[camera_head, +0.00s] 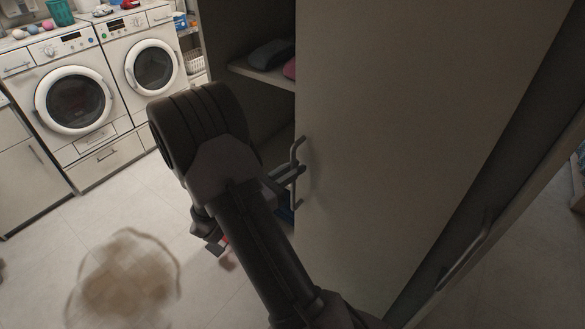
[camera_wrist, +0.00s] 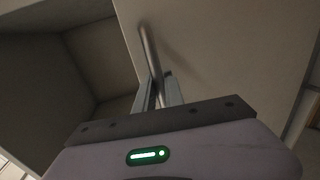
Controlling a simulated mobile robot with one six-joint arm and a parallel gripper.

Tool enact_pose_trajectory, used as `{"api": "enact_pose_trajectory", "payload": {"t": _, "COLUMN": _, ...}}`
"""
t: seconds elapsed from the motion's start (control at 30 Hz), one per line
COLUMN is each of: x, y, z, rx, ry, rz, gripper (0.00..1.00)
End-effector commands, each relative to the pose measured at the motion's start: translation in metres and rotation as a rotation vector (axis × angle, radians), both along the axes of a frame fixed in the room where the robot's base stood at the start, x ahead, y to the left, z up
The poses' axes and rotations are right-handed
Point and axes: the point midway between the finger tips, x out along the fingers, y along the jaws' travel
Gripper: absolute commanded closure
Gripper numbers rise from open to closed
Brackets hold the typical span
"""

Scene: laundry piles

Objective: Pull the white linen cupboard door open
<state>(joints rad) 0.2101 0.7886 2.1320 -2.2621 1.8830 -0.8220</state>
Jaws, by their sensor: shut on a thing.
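The white linen cupboard door (camera_head: 400,120) stands partly open, with the dark cupboard interior showing to its left. Its metal bar handle (camera_head: 299,150) is near the door's left edge. My gripper (camera_head: 290,172) is shut on the handle, with its fingers around the lower part of the bar. In the wrist view the fingers (camera_wrist: 162,92) close on the handle (camera_wrist: 148,48), and the door (camera_wrist: 225,45) fills the upper right. My arm hides part of the cupboard's lower opening.
Folded dark cloth (camera_head: 270,52) lies on a cupboard shelf (camera_head: 262,74). Two washing machines (camera_head: 75,100) stand at the back left. Another handle (camera_head: 468,252) shows at lower right.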

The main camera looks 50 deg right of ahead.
Motion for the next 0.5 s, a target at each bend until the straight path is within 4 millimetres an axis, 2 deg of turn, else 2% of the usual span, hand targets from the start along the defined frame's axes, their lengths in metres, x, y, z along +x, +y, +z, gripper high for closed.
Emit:
{"api": "enact_pose_trajectory", "payload": {"t": 0.07, "x": 0.0001, "y": 0.0002, "z": -0.0005, "rx": 0.001, "ry": 0.001, "rz": 0.001, "gripper": 1.0}}
{"api": "enact_pose_trajectory", "payload": {"t": 0.1, "x": 0.0002, "y": 0.0002, "z": -0.0005, "rx": 0.001, "ry": 0.001, "rz": 0.001, "gripper": 0.81}}
{"api": "enact_pose_trajectory", "payload": {"t": 0.2, "x": 0.0002, "y": 0.0001, "z": -0.0004, "rx": 0.0, "ry": 0.001, "rz": 0.001, "gripper": 0.65}}
{"api": "enact_pose_trajectory", "payload": {"t": 0.5, "x": 0.0008, "y": 0.0018, "z": 0.0001, "rx": 0.0, "ry": 0.0, "rz": 0.001, "gripper": 0.65}}
